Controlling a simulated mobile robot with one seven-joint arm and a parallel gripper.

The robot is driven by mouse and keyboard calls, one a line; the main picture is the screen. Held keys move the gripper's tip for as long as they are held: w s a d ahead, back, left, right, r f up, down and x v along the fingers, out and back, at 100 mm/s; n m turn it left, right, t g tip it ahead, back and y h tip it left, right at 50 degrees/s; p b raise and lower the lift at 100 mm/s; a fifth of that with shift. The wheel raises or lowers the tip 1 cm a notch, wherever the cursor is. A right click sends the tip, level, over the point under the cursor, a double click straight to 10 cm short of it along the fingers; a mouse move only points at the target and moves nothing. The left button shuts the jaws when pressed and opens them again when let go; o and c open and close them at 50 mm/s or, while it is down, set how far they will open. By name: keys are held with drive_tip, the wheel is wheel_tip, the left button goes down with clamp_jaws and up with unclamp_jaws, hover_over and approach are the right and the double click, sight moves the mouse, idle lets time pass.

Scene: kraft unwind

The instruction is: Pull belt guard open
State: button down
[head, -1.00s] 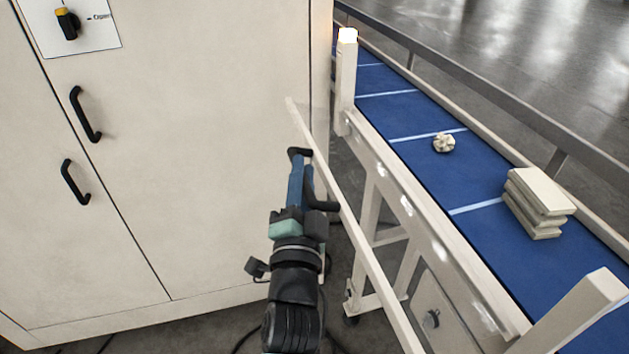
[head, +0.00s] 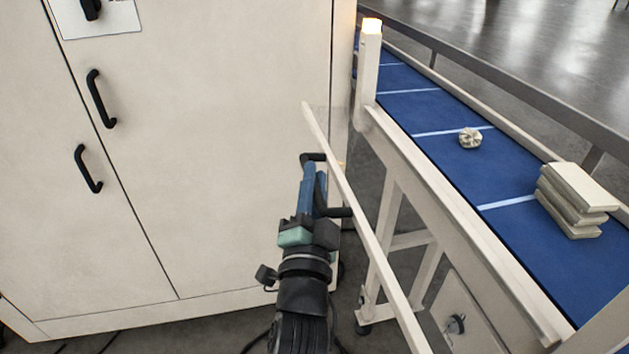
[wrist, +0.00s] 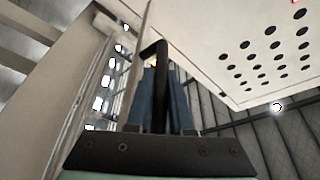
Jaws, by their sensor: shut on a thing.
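The belt guard (head: 366,234) is a long panel seen nearly edge-on in the head view, with a pale top edge. It stands between the cabinet and the conveyor, with a gap to the conveyor's side. Its black handle (head: 338,212) is on the side facing my gripper. My gripper (head: 312,172) is shut on this handle, low beside the guard. In the wrist view the handle (wrist: 161,75) runs between the blue fingers, and the guard's thin edge shows just left of them. My gripper hides part of the handle.
A white cabinet (head: 220,150) with two black handles fills the left. The blue conveyor belt (head: 435,150) on the right carries a small round pale part (head: 470,138) and a stack of pale slabs (head: 575,200). A post with a lit top (head: 370,55) stands at its far end.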

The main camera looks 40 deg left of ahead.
drive_tip(key=c, duration=1.1)
unclamp_jaws()
drive_tip(key=shift+s+d+f, duration=0.2)
drive_tip(key=shift+s+d, duration=0.1)
drive_tip(key=shift+s, duration=0.05)
drive_tip(key=b+v, duration=0.4)
drive_tip(key=v, duration=0.8)
